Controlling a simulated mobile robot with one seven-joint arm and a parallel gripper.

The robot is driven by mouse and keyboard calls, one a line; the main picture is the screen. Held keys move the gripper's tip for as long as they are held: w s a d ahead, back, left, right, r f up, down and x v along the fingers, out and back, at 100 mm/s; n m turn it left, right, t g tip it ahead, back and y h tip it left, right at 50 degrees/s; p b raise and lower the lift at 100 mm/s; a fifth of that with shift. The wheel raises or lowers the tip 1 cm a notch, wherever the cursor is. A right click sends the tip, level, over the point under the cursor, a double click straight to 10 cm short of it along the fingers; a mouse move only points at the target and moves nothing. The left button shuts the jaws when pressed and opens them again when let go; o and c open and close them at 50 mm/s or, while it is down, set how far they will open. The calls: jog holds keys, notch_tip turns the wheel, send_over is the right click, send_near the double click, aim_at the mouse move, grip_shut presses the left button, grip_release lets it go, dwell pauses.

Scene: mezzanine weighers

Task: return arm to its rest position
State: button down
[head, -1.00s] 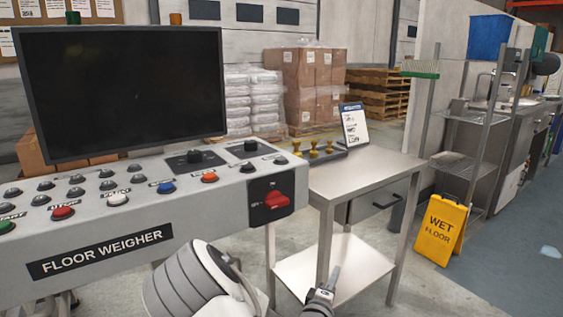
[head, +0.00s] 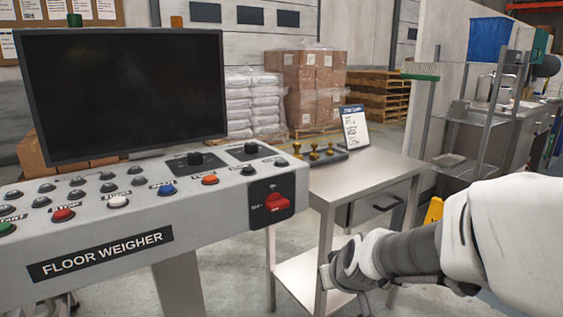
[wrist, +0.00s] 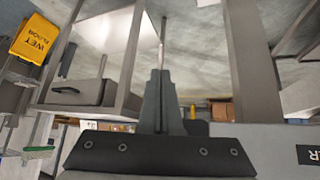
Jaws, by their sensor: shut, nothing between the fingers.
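My arm reaches in from the right of the head view, and my gripper (head: 345,290) is low in front of the steel side table (head: 372,168). In the wrist view my gripper (wrist: 162,75) has its fingers together, with nothing between them. The floor weigher console (head: 225,213) stands to the left of the gripper, apart from it. It carries a dark monitor (head: 122,95), several buttons and a red rotary switch (head: 277,201).
The side table holds weights (head: 314,152) and a sign stand (head: 354,127). The yellow wet floor sign (head: 433,212) is mostly hidden behind my arm; it also shows in the wrist view (wrist: 34,38). A wire rack (head: 478,130) stands at the right.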

jog(key=s+d+r+m+g+h, duration=0.15)
jog(key=s+r, duration=0.25)
jog(key=s, duration=0.6)
jog(key=s+d+r+m, duration=0.1)
jog(key=s+d+r, duration=0.25)
jog(key=s, duration=0.55)
notch_tip(320, 180, up, 27)
jog(key=p, duration=2.6)
jog(key=shift+s+a+f, duration=0.15)
jog(key=shift+s+a, duration=0.15)
